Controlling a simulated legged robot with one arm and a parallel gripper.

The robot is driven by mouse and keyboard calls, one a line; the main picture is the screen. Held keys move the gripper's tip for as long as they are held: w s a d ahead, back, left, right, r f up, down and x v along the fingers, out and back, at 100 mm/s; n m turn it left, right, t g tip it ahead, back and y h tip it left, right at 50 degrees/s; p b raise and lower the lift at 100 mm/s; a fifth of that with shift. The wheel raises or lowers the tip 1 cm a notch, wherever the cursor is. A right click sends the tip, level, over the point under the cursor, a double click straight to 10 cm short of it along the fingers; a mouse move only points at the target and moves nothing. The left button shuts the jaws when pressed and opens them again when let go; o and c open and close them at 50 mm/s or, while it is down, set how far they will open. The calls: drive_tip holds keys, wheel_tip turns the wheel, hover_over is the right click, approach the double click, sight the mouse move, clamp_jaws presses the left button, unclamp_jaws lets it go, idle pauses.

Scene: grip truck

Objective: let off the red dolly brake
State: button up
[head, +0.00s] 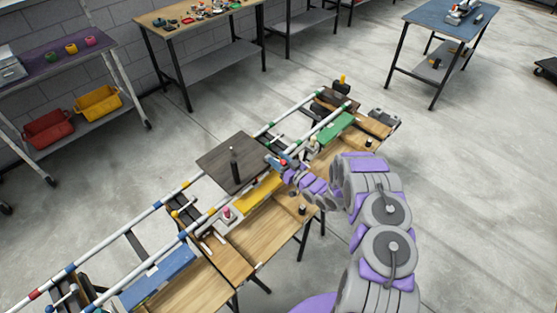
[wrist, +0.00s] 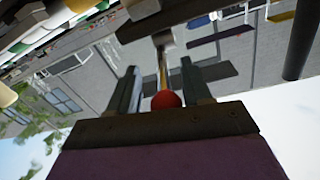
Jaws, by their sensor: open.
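A brake lever with a round red knob (wrist: 167,99) shows in the wrist view. Its thin brass-coloured rod runs up to a metal fitting. My gripper (wrist: 160,73) is open, with one finger on each side of the lever. The knob sits between the fingers, near the palm; I cannot tell whether either finger touches it. In the head view my gripper (head: 277,161) is at the right edge of the dark dolly platform (head: 218,151), above the rails. A small red spot shows there, but the lever is mostly hidden by the gripper.
A dark upright post (head: 234,165) stands on the dolly. Banded white rails (head: 172,194) run diagonally beside wooden bench tops (head: 271,226). A wooden table (head: 190,20) and a blue-topped table (head: 440,17) stand behind. The floor between is clear.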

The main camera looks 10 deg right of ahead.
drive_tip(key=shift+w+a, duration=0.25)
drive_tip(key=shift+a, duration=0.35)
drive_tip(key=shift+d, duration=0.4)
drive_tip(key=c, duration=0.4)
drive_tip(key=shift+a, duration=0.1)
clamp_jaws()
